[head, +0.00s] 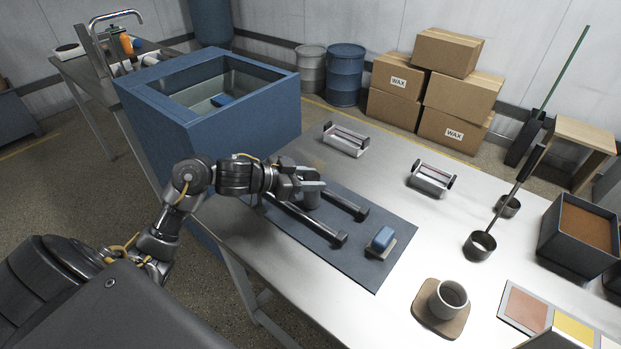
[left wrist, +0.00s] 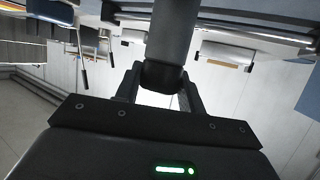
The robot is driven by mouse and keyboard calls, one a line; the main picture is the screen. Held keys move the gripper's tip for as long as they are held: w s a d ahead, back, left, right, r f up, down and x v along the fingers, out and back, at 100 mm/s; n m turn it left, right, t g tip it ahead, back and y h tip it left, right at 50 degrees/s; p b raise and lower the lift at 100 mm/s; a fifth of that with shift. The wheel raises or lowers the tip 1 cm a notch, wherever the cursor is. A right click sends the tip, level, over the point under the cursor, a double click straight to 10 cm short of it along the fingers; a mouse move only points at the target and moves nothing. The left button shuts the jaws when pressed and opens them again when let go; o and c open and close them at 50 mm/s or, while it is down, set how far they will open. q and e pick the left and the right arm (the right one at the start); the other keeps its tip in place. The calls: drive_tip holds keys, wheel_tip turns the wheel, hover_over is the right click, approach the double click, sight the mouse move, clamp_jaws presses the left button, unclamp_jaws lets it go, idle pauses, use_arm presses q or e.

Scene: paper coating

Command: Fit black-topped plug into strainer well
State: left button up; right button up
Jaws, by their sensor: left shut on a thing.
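My left gripper (head: 304,182) is over the dark blue mat on the table, shut on a grey cylinder (head: 312,198) that looks like the plug. In the left wrist view the plug (left wrist: 173,35) is a grey cylinder with a black end (left wrist: 163,76) between the fingers of my left gripper (left wrist: 157,88). In the head view the fingers hide much of the plug, and its black top is not clear. I cannot pick out the strainer well with certainty. My right gripper is not in view.
Two dark bars (head: 345,239) lie on the mat (head: 375,280), with a blue block (head: 382,239) beside them. A blue tank (head: 210,125) stands behind my left arm.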

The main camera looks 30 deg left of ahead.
use_arm(q)
drive_tip(key=o, duration=1)
drive_tip(key=shift+f, duration=0.1)
